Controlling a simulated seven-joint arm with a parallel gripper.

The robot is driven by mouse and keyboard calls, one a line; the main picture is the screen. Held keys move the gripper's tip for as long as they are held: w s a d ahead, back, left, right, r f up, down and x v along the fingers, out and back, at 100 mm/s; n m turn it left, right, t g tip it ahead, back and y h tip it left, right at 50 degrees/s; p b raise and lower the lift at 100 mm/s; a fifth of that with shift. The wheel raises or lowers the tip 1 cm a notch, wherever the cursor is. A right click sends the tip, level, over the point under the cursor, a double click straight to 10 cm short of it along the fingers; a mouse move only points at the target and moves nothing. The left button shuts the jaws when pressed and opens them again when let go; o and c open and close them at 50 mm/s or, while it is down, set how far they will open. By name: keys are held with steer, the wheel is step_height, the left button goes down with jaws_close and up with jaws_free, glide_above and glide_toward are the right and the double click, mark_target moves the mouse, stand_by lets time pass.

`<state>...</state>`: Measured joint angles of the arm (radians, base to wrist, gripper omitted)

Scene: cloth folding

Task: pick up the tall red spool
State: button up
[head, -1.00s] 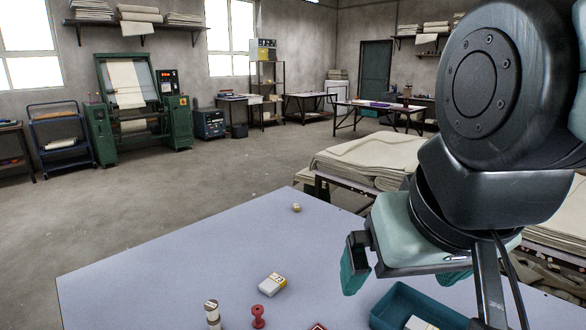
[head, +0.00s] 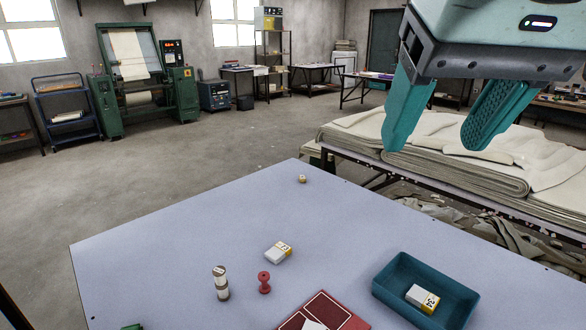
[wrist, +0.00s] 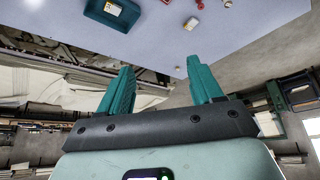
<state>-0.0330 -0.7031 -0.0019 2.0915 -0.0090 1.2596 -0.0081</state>
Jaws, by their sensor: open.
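The red spool (head: 264,282) stands upright on the pale blue-grey table (head: 180,260), front of centre in the head view. A small red piece at the top edge of the wrist view (wrist: 200,4) looks like the same spool, partly cut off. My gripper (head: 432,148) is at the upper right of the head view, high up and well to the right of the spool. Its two teal fingers are spread, with nothing between them. They also show apart and empty in the wrist view (wrist: 161,65).
A cream-and-brown cylinder (head: 221,284) stands just left of the spool. A small white-and-yellow box (head: 278,252) lies behind it. A red flat case (head: 335,312) lies at the front edge. A teal tray (head: 385,284) holds another box (head: 422,298). A tiny block (head: 302,179) sits near the far corner.

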step_height(320, 180, up, 13)
steer(key=m+y, duration=1.7)
steer(key=m, duration=0.5)
glide_above(260, 274)
steer(key=d, duration=0.2)
steer(key=f, duration=6.7)
steer(key=shift+s+f, duration=0.15)
steer(key=shift+s, duration=0.2)
steer(key=shift+x, duration=1.1)
steer(key=shift+w+a+f, duration=0.15)
steer(key=shift+a, duration=0.25)
steer(key=c, duration=1.1)
